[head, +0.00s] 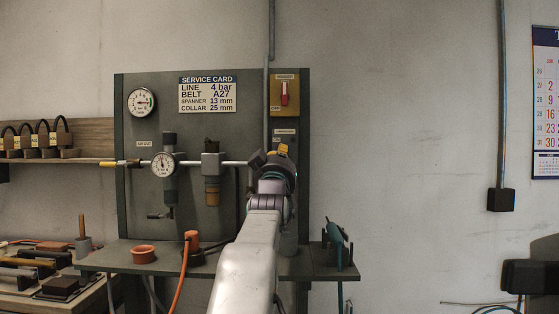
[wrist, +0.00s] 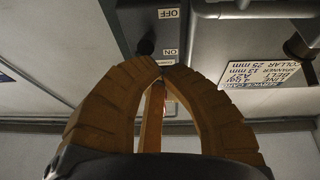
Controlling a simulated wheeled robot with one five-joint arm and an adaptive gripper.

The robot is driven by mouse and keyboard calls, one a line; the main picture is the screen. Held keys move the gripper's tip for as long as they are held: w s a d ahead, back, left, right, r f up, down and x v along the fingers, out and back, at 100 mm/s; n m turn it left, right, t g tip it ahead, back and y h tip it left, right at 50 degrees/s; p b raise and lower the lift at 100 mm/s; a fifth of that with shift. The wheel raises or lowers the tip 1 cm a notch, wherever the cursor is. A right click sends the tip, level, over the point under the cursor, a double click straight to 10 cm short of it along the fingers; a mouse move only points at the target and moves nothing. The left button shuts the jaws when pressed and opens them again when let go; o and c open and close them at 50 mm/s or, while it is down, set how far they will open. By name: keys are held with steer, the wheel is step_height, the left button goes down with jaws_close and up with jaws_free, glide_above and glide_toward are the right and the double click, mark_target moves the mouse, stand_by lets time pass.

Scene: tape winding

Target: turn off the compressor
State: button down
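The compressor switch is a grey box with a black knob (wrist: 146,47), seen upside down in the wrist view. The knob sits beside the ON label (wrist: 169,53), away from the OFF label (wrist: 168,13). In the head view my arm hides this switch; only a small label plate (head: 285,131) shows above it. My gripper (head: 281,150) is up at the panel, just below that plate. In the wrist view its tan fingers (wrist: 161,65) are closed with their tips together and nothing held. The tips appear near the knob; contact cannot be told.
A regulator gauge (head: 163,165) and pipe are to the left. The shelf below holds an orange ring (head: 143,254) and an orange plug (head: 191,241).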

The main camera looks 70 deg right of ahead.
steer(key=shift+f+b, duration=0.35)
steer(key=shift+f, duration=0.1)
stand_by(0.6)
